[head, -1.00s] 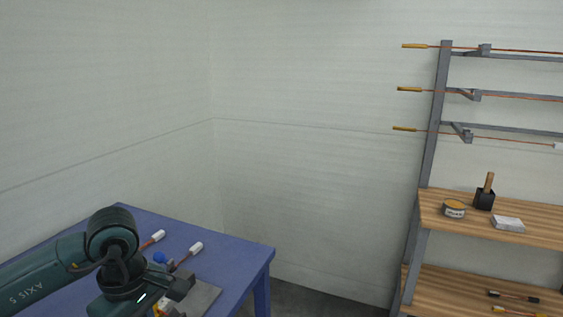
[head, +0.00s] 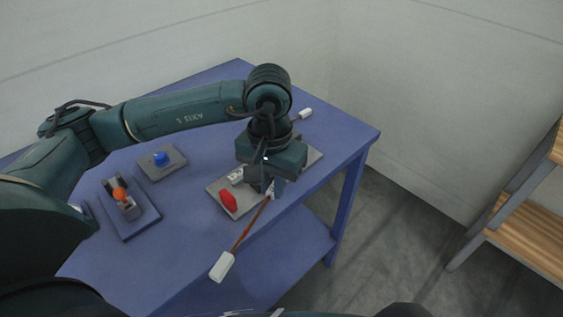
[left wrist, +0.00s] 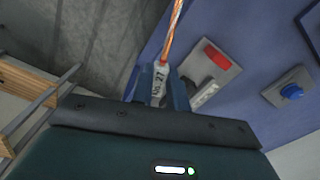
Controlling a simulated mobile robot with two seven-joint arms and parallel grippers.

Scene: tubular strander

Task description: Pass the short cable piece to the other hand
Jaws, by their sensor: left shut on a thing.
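The short cable piece (head: 251,225) is a thin copper-coloured strand with a white block-like end (head: 222,267) at the lower left. My left gripper (head: 268,190) is shut on it, holding it over the front part of the blue table. My right gripper is not in view.
The blue table (head: 205,125) carries a grey plate with a red part (head: 228,201), a blue button box (head: 162,160) and an orange-knobbed device (head: 121,192). Another white cable end (head: 305,113) shows behind the gripper. A wooden shelf (head: 525,225) stands right, across open floor.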

